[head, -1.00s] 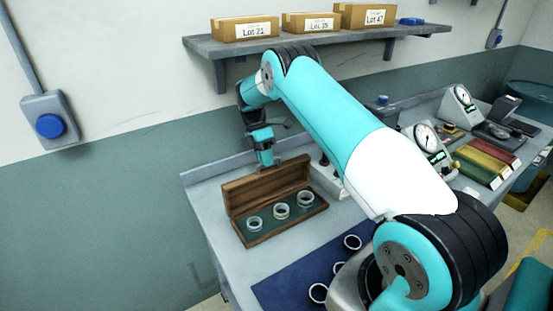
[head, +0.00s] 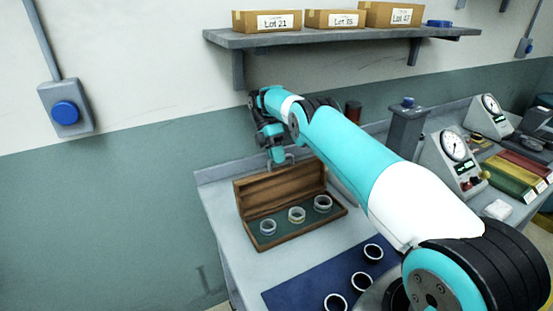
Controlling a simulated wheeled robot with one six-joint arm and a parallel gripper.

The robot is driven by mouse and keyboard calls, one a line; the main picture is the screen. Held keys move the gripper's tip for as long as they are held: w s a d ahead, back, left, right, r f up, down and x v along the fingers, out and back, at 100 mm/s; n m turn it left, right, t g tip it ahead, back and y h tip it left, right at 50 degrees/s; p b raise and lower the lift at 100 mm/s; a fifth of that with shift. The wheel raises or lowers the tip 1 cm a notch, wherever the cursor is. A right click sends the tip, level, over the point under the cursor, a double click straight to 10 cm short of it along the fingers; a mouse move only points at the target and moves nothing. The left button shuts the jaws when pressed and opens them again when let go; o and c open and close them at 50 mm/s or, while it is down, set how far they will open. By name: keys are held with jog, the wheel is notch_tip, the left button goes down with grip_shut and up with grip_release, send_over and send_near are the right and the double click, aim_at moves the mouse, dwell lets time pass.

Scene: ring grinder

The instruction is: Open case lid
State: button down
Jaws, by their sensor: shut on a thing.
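A wooden case (head: 295,229) stands on the grey bench in the head view. Its lid (head: 281,188) is raised and stands about upright at the back edge. Inside the case, three rings (head: 297,214) sit in a row on a dark green lining. My gripper (head: 279,163) is at the top edge of the lid, near its middle, pointing down. It looks shut at the lid's edge; the fingertips are small and partly hidden behind the lid.
A blue mat (head: 313,283) with several dark-edged rings lies in front of the case. A wall shelf (head: 340,36) with boxes hangs above my arm. The bench edge is close at left.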

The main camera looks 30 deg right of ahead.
jog(key=shift+f, duration=0.1)
jog(key=c, duration=1.2)
grip_release()
jog(key=shift+d, duration=0.2)
jog(key=shift+o, duration=0.2)
jog(key=shift+a, duration=0.1)
jog(key=shift+r, duration=0.2)
